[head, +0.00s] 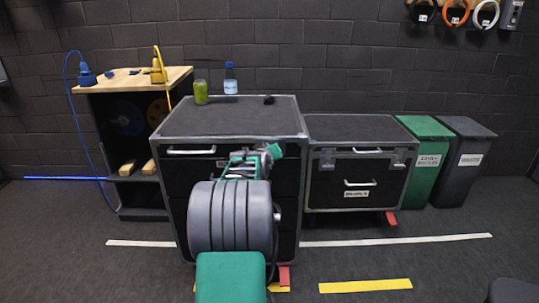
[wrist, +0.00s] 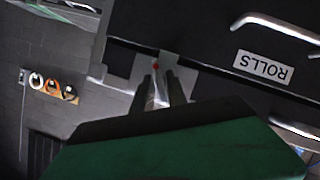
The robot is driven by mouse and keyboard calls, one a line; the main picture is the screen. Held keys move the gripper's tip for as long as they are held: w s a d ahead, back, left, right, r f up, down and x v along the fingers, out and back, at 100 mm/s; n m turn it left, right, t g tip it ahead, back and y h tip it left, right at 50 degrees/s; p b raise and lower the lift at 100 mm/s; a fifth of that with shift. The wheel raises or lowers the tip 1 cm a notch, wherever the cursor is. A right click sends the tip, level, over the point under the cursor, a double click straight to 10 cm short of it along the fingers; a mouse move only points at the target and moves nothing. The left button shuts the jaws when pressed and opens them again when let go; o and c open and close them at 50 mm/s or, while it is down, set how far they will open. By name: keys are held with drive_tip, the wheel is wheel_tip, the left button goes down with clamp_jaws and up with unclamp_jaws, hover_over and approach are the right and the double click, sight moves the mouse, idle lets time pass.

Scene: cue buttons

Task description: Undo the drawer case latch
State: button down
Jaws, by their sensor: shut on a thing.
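The drawer case (head: 173,122) is a black case with a grey edge and stacked drawers, in the middle of the head view. My arm covers much of its front. The fingers hide part of the latch.
A drawer label reading ROLLS (wrist: 263,66) and a pale handle (wrist: 275,24) are near the gripper. A green can (head: 201,92) and a blue-capped bottle (head: 230,80) stand on the case top. A lower black case (head: 352,128) and a green bin (head: 425,160) stand to the right.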

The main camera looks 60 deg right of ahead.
drive_tip(key=m+t, duration=0.1)
drive_tip(key=m, duration=0.1)
drive_tip(key=m+t+y+b, duration=0.1)
drive_tip(key=m, duration=0.1)
drive_tip(key=shift+s+d+y+b, duration=0.1)
drive_tip(key=shift+s+y+b, duration=0.05)
drive_tip(key=shift+y+b, duration=0.15)
idle(0.4)
drive_tip(key=c, duration=1.6)
unclamp_jaws()
drive_tip(key=shift+o, duration=0.2)
drive_tip(key=v, duration=0.8)
drive_tip(key=shift+p, duration=0.3)
